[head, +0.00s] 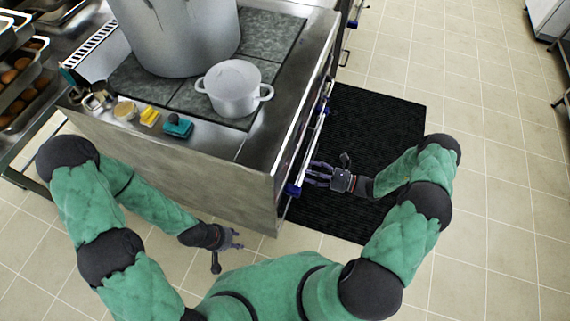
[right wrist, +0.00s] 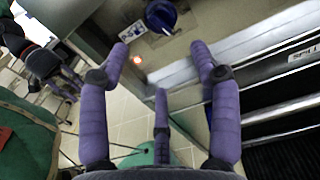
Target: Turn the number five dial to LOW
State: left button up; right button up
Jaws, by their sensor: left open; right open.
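A blue dial (right wrist: 161,14) with a white label plate (right wrist: 133,31) shows at the top of the right wrist view, on the metal control panel of the stove. I cannot read its number or setting. In the head view a blue dial (head: 293,190) shows at the near end of the stove's right side. My right gripper (head: 312,174) is beside that panel. Its purple fingers (right wrist: 159,62) are spread open and empty, with the dial beyond the fingertips and apart from them. My left gripper (head: 236,239) is open and empty, low in front of the stove's near side.
A small red light (right wrist: 137,60) glows on the panel. A large stockpot (head: 185,40) and a smaller pot (head: 233,88) stand on the stovetop. Sponges (head: 150,116) and small items line its near edge. A black mat (head: 385,115) lies on the floor.

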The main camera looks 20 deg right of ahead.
jog(key=b+x, duration=0.1)
jog(key=x, duration=0.9)
jog(key=shift+w+a+r+b, duration=0.15)
jog(key=shift+w+b, duration=0.15)
jog(key=shift+w, duration=0.1)
jog(key=c, duration=1.1)
